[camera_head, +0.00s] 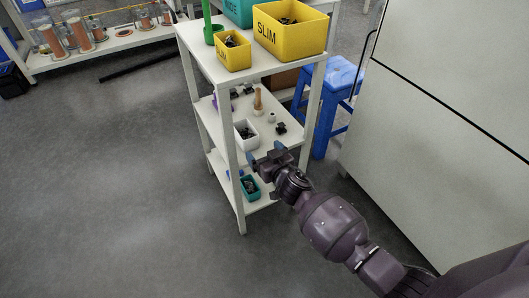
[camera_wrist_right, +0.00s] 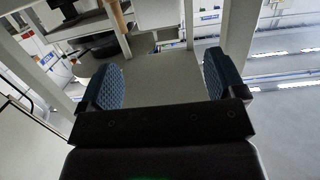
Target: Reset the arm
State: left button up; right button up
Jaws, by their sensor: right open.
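My right arm (camera_head: 333,225) comes in from the lower right in the head view and reaches toward the white shelf (camera_head: 197,135). My right gripper (camera_head: 265,154) is at the shelf's front, near the middle board's front edge. In the right wrist view the two blue padded fingers (camera_wrist_right: 163,80) stand wide apart with nothing between them. I cannot tell whether the gripper touches the shelf. My left arm and gripper are not in view.
A white bin (camera_head: 246,138) and a wooden peg (camera_head: 258,99) stand on the middle board, a teal bin (camera_head: 250,190) below. Yellow bins (camera_head: 290,36) stand on top. A blue stool (camera_head: 330,90) and large pale cabinet (camera_head: 440,110) are right.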

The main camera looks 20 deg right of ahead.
pick_arm(q)
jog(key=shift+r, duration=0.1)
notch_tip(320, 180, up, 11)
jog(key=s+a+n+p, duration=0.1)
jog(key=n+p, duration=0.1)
jog(key=p, duration=1.6)
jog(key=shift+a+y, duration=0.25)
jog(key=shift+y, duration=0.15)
pick_arm(e)
jog(key=s+d+r+g, duration=0.1)
jog(key=s+r, duration=0.4)
jog(key=s, duration=1)
jog(key=s+d+r+g, duration=0.1)
jog(key=s+r, duration=0.4)
jog(key=s, duration=1.1)
jog(key=s+r+g, duration=0.3)
jog(key=s+r, duration=0.2)
jog(key=s, duration=1)
jog(key=shift+s+d+n+h, duration=0.3)
jog(key=shift+s+d+h, duration=0.05)
jog(key=shift+d+h, duration=0.05)
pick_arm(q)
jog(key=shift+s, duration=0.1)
pick_arm(e)
jog(key=shift+r, duration=0.1)
